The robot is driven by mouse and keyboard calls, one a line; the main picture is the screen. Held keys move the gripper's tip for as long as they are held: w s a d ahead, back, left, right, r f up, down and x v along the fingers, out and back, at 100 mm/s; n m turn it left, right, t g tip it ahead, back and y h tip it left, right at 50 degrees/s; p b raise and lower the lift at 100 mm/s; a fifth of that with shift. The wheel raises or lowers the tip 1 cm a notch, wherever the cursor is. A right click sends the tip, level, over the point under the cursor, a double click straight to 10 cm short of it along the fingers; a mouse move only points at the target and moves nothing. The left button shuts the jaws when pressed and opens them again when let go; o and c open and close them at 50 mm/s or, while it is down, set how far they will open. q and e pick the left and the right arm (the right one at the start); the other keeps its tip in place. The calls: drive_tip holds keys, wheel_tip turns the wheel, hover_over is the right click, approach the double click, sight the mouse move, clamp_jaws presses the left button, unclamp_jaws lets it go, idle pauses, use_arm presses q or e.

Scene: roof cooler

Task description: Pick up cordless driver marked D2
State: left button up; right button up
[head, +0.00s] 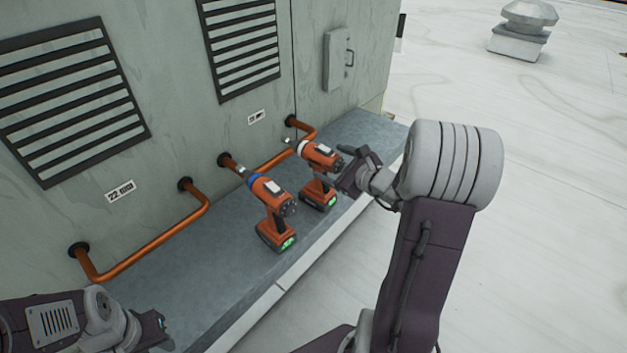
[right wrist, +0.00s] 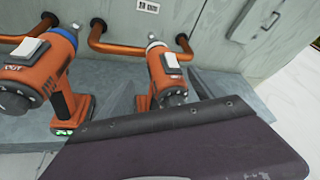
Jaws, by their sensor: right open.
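Two orange cordless drivers stand upright on the grey ledge (head: 226,278). The nearer one, with a blue collar (head: 275,208), also shows at the left of the right wrist view (right wrist: 62,72). The farther one, with a white collar (head: 319,172), is centred in the right wrist view (right wrist: 165,76). I cannot read a D2 mark on either. My right gripper (head: 352,172) is open beside the white-collared driver; its fingers show on either side of that driver in the right wrist view (right wrist: 162,92). My left gripper (head: 158,328) is low at the left, its jaws unclear.
Copper pipes (head: 150,248) run along the cooler wall (head: 170,90) behind the drivers. Louvred vents (head: 70,100) and a small hatch (head: 339,60) are on the wall. The left part of the ledge is clear. The white roof (head: 540,200) is open to the right.

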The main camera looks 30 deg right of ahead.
sight(319, 167)
use_arm(q)
drive_tip(key=shift+r, duration=0.2)
use_arm(e)
drive_tip(key=shift+w+f, duration=0.15)
drive_tip(key=shift+w, duration=0.25)
use_arm(q)
drive_tip(key=shift+w, duration=0.15)
use_arm(e)
drive_tip(key=shift+w+a+f, duration=0.1)
drive_tip(key=shift+w+f, duration=0.15)
drive_tip(key=shift+w, duration=0.35)
drive_tip(key=p+x, duration=0.1)
drive_tip(key=x, duration=0.3)
drive_tip(key=shift+a+p, duration=0.1)
drive_tip(key=shift+p, duration=0.2)
drive_tip(key=shift+w+f, duration=0.25)
drive_tip(key=shift+w, duration=0.05)
drive_tip(key=shift+s, duration=0.25)
clamp_jaws()
drive_tip(key=shift+r, duration=0.1)
use_arm(q)
drive_tip(key=shift+r, duration=0.65)
